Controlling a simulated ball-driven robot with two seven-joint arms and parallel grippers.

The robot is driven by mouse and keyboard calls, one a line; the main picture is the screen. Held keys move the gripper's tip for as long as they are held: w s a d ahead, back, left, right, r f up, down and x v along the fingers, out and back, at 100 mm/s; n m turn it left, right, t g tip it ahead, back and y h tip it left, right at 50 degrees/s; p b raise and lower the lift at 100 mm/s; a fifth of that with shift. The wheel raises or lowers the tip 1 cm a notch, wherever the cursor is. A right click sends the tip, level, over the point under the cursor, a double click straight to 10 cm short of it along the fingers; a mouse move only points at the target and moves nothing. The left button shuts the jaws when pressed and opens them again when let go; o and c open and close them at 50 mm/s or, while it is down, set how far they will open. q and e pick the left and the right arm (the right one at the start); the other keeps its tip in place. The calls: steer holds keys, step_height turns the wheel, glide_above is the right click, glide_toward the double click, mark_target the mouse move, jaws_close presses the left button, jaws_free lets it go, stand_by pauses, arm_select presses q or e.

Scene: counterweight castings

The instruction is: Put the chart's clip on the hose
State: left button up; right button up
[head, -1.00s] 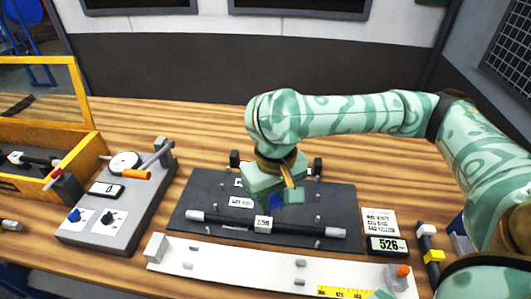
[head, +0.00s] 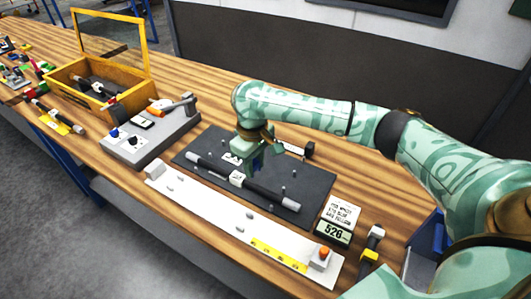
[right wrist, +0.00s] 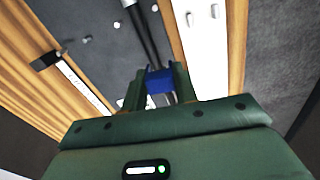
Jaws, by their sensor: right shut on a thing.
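The hose (head: 268,192), a black tube with pale grey ends and a white label near its middle, lies across a dark pegboard (head: 200,150). My right gripper (head: 254,158) is above the board near the middle of the hose. It is shut on a small blue clip (right wrist: 158,82), seen between the fingers in the right wrist view. There the hose (right wrist: 143,30) runs behind the clip; I cannot tell whether they touch. The chart (head: 342,213), a white printed card, stands right of the board above a display reading 526. My left gripper is out of view.
A white strip (head: 205,205) with pegs and a yellow scale lies in front of the board. A grey control box (head: 150,135) and a yellow open-lidded crate (head: 63,80) stand left. A black and yellow tool (head: 371,245) is at the right.

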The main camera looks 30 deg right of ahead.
steer(key=f, duration=0.1)
steer(key=w+d+f+n, duration=0.1)
steer(key=f, duration=0.1)
steer(key=shift+w+d+n, duration=0.3)
steer(key=shift+d, duration=0.1)
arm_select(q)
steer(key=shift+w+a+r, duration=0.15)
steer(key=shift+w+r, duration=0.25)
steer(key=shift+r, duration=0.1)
arm_select(e)
steer(key=shift+s, duration=0.1)
steer(key=shift+p, duration=0.35)
steer(key=shift+f+p, duration=0.15)
steer(key=shift+p, duration=0.6)
arm_select(q)
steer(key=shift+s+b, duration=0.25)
steer(key=shift+b, duration=0.55)
arm_select(e)
steer(key=shift+f, duration=2.55)
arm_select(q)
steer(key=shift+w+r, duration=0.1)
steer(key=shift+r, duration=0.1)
